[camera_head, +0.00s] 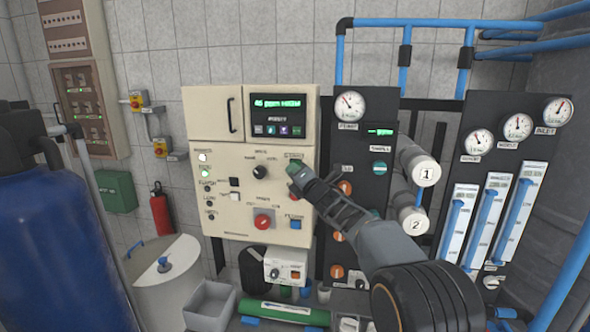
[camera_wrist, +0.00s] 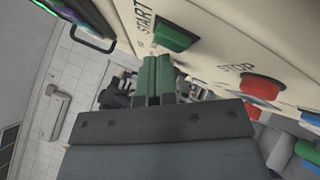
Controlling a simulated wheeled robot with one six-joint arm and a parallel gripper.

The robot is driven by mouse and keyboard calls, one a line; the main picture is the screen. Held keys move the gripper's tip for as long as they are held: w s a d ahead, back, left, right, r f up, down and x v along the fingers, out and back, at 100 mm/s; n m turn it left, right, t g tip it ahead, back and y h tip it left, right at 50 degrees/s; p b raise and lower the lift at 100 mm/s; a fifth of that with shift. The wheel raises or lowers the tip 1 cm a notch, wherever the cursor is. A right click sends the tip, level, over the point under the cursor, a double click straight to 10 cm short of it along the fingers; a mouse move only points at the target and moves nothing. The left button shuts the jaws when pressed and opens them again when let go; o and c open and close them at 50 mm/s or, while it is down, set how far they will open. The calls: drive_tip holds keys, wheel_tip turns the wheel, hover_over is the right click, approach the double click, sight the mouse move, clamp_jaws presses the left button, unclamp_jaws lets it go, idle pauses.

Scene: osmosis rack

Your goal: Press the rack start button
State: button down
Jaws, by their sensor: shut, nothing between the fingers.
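The beige rack control panel (camera_head: 225,160) faces me in the head view. The green start button (camera_wrist: 175,37), labelled START, sticks out of the panel in the wrist view. In the head view my fingers largely cover the button's area.
A red knob (camera_head: 262,221) and a blue button (camera_head: 295,224) are lower on the panel. The black gauge panel (camera_head: 350,145) stands right.

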drive_tip(key=shift+s+a+b, duration=0.1)
drive_tip(key=shift+s+b, duration=0.35)
drive_tip(key=shift+s, duration=0.1)
drive_tip(key=shift+s+a+b, duration=0.2)
drive_tip(key=shift+s+b, duration=1.05)
drive_tip(key=shift+s+a+b, duration=0.15)
drive_tip(key=shift+s+b, duration=1.05)
drive_tip(key=shift+b, duration=0.05)
